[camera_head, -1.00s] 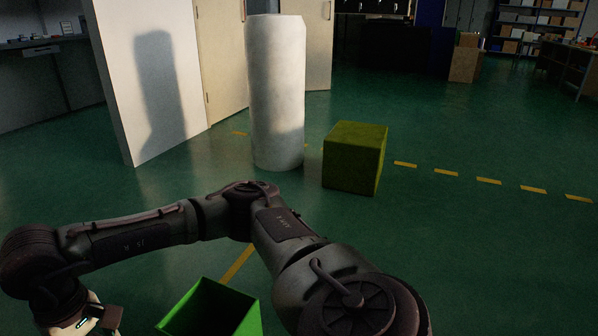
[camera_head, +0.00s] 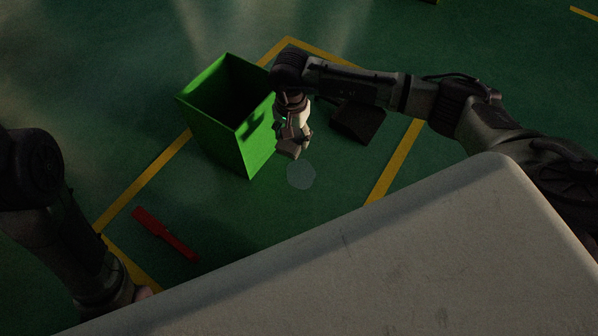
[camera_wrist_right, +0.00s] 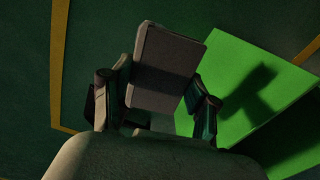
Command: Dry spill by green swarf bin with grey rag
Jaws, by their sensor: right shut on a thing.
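The green swarf bin (camera_head: 250,150) stands open-topped on the green floor, and one wall fills the right of the wrist view (camera_wrist_right: 262,100). The spill (camera_head: 302,176) is a pale, round, see-through patch on the floor right of the bin. My right gripper (camera_head: 291,143) points down beside the bin and is shut on the grey rag (camera_wrist_right: 165,72), a flat grey pad. In the head view the rag (camera_head: 287,152) shows just beyond the spill's far edge; I cannot tell whether it touches the floor. My left gripper (camera_head: 135,296) is at lower left, mostly hidden.
A dark, box-like thing (camera_head: 358,122) lies on the floor right of my right gripper, under the forearm. A red bar-like tool (camera_head: 165,234) lies left of the spill. Yellow floor lines (camera_head: 150,178) run around this area.

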